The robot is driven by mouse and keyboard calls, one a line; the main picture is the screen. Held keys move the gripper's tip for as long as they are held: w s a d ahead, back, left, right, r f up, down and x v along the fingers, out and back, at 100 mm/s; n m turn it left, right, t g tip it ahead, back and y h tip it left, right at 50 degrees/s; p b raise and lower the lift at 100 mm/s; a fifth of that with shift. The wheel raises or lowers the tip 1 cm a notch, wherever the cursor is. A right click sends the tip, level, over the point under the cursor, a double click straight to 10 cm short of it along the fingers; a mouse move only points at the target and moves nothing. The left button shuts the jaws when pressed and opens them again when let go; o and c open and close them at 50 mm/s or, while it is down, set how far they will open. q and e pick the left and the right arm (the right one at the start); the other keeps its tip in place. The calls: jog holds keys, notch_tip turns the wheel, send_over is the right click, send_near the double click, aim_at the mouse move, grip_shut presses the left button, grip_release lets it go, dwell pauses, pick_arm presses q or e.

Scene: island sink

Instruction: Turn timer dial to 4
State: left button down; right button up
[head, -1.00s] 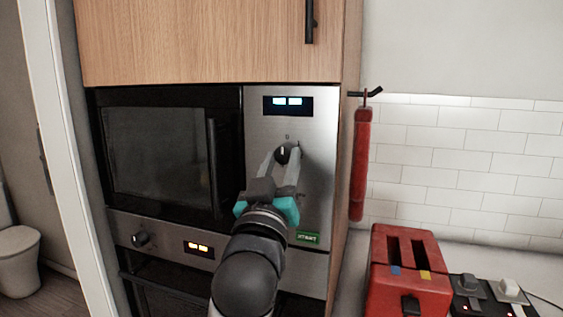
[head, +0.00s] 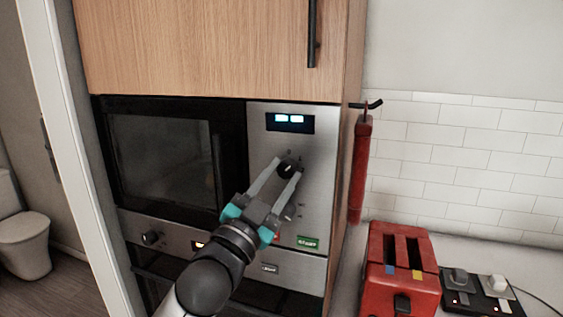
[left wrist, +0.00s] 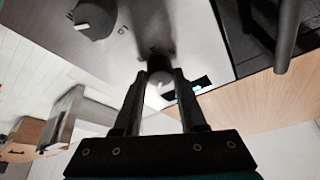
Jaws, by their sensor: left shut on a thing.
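The timer dial (head: 288,168) is a small black knob with a light mark, on the steel control panel (head: 318,150) of the built-in microwave, below its lit display (head: 290,122). My left gripper (head: 287,172) is shut on this dial, one finger on each side, with the wrist rolled. In the left wrist view the dial (left wrist: 160,80) sits between the fingertips. A second knob (left wrist: 95,18) shows on the panel there; in the head view my gripper partly covers it. The numbers around the dial are too small to read. My right gripper is not in view.
A green start button (head: 308,242) is low on the panel. The black microwave door (head: 160,160) is to the left. A red toaster (head: 400,270) stands on the counter at right, below a hanging red object (head: 360,170). A wooden cabinet (head: 200,50) is above.

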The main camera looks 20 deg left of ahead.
pick_arm(q)
jog(key=m+g+h+p, duration=0.1)
jog(key=m+p, duration=0.2)
jog(key=m+g+h+p, duration=0.1)
jog(key=m+p, duration=0.1)
jog(key=m, duration=0.2)
jog(key=r+m+g+h+p, duration=0.1)
jog(key=m+p, duration=0.2)
jog(key=shift+a+m+g+p, duration=0.25)
jog(key=shift+m+g+p, duration=0.05)
jog(key=m+g+p, duration=0.1)
jog(key=m, duration=0.2)
jog(key=m+g, duration=0.1)
jog(key=m, duration=0.3)
jog(key=shift+r+g, duration=0.1)
jog(key=shift+g, duration=0.3)
jog(key=m+g+y, duration=0.1)
jog(key=m+y, duration=0.1)
jog(key=m, duration=0.2)
jog(key=shift+d+r, duration=0.1)
jog(key=m+y, duration=0.1)
jog(key=m, duration=0.1)
jog(key=m+y, duration=0.2)
jog(key=shift+d+g, duration=0.2)
jog(key=shift+g, duration=0.2)
jog(key=m+y, duration=0.2)
jog(key=m, duration=0.1)
jog(key=shift+d, duration=0.1)
